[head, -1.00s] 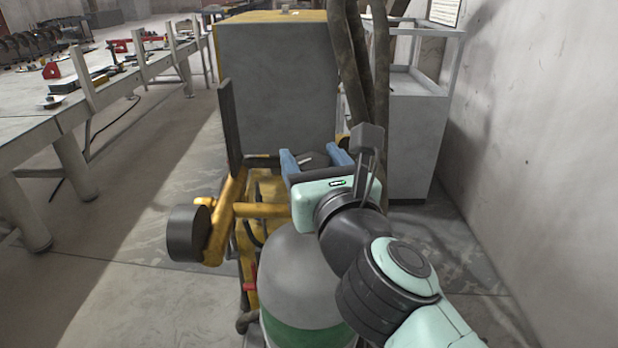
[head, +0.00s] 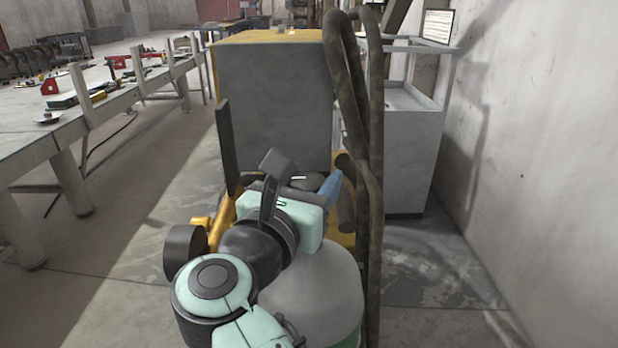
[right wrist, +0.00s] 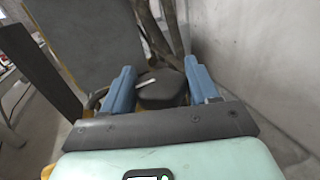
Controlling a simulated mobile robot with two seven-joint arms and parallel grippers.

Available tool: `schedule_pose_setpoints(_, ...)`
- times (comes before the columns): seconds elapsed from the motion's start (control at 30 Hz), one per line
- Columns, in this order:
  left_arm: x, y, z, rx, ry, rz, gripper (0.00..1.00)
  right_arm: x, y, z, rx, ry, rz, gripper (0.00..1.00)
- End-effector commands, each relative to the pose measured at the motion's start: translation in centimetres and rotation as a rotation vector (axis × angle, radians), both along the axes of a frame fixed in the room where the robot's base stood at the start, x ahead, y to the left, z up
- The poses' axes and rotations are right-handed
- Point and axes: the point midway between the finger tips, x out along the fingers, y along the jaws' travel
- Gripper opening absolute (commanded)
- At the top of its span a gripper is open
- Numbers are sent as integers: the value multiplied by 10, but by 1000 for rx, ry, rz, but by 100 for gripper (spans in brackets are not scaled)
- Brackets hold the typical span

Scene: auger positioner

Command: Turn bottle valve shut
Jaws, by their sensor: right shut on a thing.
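The bottle (head: 318,292) is a grey cylinder with a green band, standing upright at the lower middle of the head view. Its valve is a dark rounded knob (right wrist: 160,92) with a white mark, seen in the right wrist view between two blue fingers. My right gripper (right wrist: 161,84) is shut on this knob, one finger on each side. In the head view the right gripper (head: 308,184) is above the bottle's top, and my wrist hides one finger and most of the knob. The left gripper is not in view.
A yellow frame (head: 200,224) with a dark round end is left of the bottle. A large grey box (head: 272,105) stands behind. Thick dark hoses (head: 368,160) hang close on the right. A long workbench (head: 35,135) is at left, a wall (head: 530,150) at right.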

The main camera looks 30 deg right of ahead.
Motion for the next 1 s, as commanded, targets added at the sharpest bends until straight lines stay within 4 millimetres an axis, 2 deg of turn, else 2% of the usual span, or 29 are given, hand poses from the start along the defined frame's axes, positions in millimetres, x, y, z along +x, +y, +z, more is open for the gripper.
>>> schedule_pose_setpoints(0.47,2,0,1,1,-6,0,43,0,-1,0,0,1,-18,29)
schedule_pose_setpoints(0.5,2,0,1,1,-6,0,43,0,-1,0,0,1,-18,63)
schedule_pose_setpoints(0.53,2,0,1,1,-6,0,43,0,-1,0,0,1,-18,72)
schedule_pose_setpoints(0.57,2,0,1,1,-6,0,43,0,-1,0,0,1,-18,77)
schedule_pose_setpoints(1.0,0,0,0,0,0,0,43,0,-2,0,-1,1,-16,77)
